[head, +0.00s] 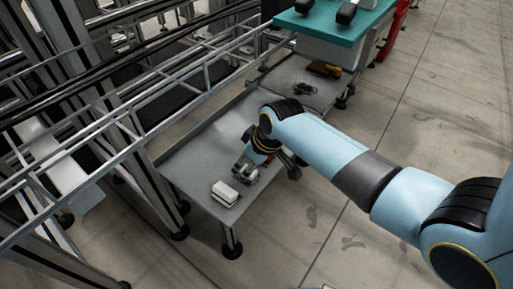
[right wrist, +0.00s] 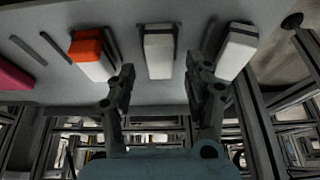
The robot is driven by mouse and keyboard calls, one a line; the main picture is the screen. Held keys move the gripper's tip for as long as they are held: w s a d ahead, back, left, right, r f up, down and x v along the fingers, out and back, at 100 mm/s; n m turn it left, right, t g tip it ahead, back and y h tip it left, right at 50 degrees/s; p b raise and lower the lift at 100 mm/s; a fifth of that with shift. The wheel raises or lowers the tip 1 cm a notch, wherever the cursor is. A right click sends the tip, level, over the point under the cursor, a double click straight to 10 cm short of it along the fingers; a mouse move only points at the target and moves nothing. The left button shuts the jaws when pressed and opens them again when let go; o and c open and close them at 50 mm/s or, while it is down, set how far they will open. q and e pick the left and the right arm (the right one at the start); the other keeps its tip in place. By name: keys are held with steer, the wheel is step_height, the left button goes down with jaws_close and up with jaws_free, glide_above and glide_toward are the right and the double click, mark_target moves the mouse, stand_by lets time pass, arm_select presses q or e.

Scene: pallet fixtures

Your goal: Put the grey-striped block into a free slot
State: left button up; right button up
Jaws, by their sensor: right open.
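In the right wrist view, a white block with a greyish upper end (right wrist: 158,52) stands in the middle, in line with the gap between my fingers. I cannot tell for certain whether it is the grey-striped one; another white block (right wrist: 238,48) is to its right. My right gripper (right wrist: 160,68) is open, its fingers apart on either side of the middle block's near end; contact is unclear. In the head view my right gripper (head: 246,168) is low over the grey table (head: 195,165), beside a white block (head: 225,192). My left gripper is not in view.
In the right wrist view, an orange-and-white block (right wrist: 90,54) and a magenta block (right wrist: 14,78) are to the left. Narrow dark slot-like marks (right wrist: 28,49) lie between them. In the head view, metal railings (head: 100,135) run along the table's left; a teal-topped bench (head: 325,25) stands behind.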

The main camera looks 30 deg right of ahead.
steer(key=p+v, duration=0.5)
steer(key=v, duration=0.5)
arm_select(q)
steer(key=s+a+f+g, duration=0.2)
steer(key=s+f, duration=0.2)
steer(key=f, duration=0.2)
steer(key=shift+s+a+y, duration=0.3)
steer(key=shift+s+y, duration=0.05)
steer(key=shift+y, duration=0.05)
arm_select(e)
steer(key=s+d+f+m+g+h, duration=0.1)
steer(key=s, duration=1.2)
steer(key=s+d+f+m+g+h, duration=0.1)
steer(key=s+d+m+g, duration=0.1)
steer(key=s, duration=1.1)
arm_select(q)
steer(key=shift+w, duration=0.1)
arm_select(e)
steer(key=shift+d, duration=0.1)
